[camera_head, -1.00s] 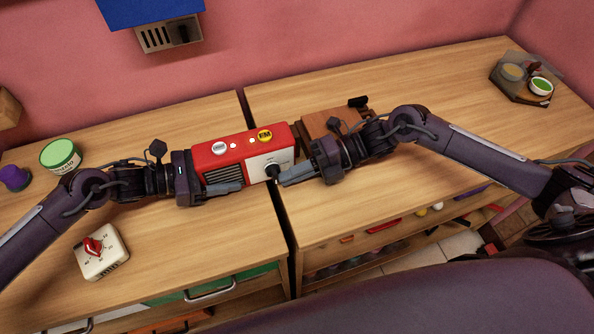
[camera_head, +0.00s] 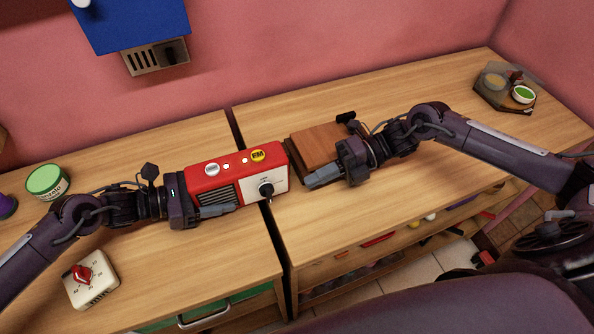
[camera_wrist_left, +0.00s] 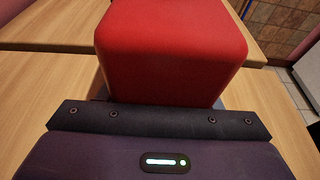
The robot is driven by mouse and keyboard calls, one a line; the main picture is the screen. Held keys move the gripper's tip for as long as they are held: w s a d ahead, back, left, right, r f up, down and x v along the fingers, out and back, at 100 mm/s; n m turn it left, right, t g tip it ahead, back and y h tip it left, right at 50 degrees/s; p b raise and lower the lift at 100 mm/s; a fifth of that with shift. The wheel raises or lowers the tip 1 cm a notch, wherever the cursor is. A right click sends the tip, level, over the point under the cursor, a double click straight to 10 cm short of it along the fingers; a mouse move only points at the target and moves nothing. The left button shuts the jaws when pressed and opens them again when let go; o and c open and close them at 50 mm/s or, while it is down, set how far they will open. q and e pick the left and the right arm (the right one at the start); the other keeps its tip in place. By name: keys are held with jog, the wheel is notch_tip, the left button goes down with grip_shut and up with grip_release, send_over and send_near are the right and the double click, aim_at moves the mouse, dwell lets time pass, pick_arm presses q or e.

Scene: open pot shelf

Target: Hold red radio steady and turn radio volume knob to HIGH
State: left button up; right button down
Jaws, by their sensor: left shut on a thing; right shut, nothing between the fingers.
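The red radio (camera_head: 236,163) stands on the wooden counter near the gap between two counter sections. It has a grille, a white front panel and buttons on top, one yellow and marked FM. The black volume knob (camera_head: 266,190) sits on the white panel; its exact setting is too small to read. My left gripper (camera_head: 222,209) is shut on the radio at its left end. The radio's red body also fills the upper middle of the left wrist view (camera_wrist_left: 172,50). My right gripper (camera_head: 312,182) is shut and empty, to the right of the radio and apart from the knob.
A brown wooden box (camera_head: 315,146) stands behind my right gripper. A white timer with a red dial (camera_head: 92,279) is at front left, a green-lidded tin (camera_head: 47,181) at far left. A tray with small bowls (camera_head: 504,92) is at back right. Counter in front of the radio is clear.

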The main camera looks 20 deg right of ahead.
pick_arm(q)
jog(key=shift+w, duration=0.1)
pick_arm(e)
jog(key=shift+d, duration=0.15)
pick_arm(q)
jog(key=o, duration=0.8)
jog(key=shift+a, duration=0.1)
jog(key=shift+o, duration=0.2)
